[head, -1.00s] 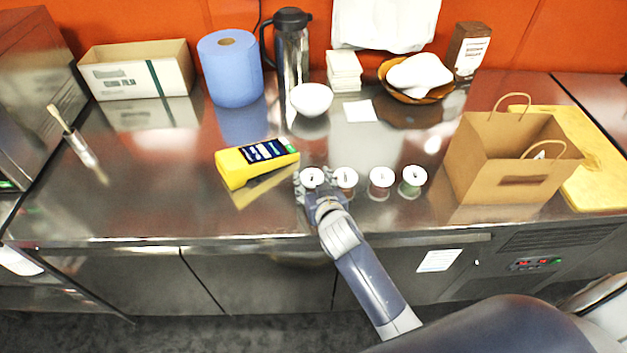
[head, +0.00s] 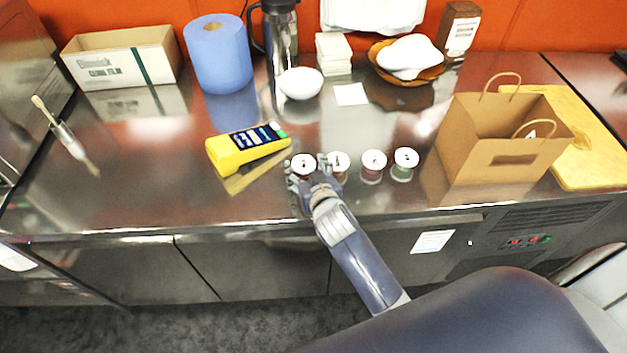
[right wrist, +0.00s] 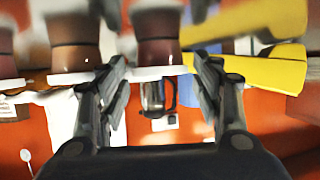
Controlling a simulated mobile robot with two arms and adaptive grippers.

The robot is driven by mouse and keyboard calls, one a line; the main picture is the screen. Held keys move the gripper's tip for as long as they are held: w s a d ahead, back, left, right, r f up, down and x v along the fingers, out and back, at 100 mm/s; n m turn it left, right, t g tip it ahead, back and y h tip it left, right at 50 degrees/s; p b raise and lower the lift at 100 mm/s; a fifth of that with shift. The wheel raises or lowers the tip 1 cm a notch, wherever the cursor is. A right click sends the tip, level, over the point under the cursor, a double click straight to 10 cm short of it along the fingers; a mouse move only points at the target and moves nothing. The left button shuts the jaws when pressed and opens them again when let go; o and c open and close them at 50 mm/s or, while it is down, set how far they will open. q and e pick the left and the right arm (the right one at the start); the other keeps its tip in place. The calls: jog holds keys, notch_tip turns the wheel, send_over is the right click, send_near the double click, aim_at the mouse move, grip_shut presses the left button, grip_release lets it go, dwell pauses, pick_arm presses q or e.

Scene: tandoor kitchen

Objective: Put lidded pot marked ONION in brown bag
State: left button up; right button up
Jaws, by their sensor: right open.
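Several small pots with white lids stand in a row near the counter's front edge: a leftmost pot (head: 303,163), a second pot (head: 338,162), a third pot (head: 373,165) and a green-bodied pot (head: 404,164). I cannot read their lid marks. My right gripper (head: 302,177) is open at the leftmost pot, its fingers on either side. In the right wrist view, inverted, a reddish-brown pot (right wrist: 156,38) stands between the open fingers (right wrist: 163,72). The open brown bag (head: 505,165) stands upright at the right; a small white thing shows inside it. My left gripper is out of view.
A yellow device (head: 246,150) lies left of the pots. A wooden board (head: 590,160) lies partly behind the bag. A blue roll (head: 219,60), a flask (head: 280,40) and a white bowl (head: 300,83) stand behind. The counter between pots and bag is narrow.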

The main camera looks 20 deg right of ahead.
jog(key=b+v, duration=0.1)
jog(key=v, duration=1)
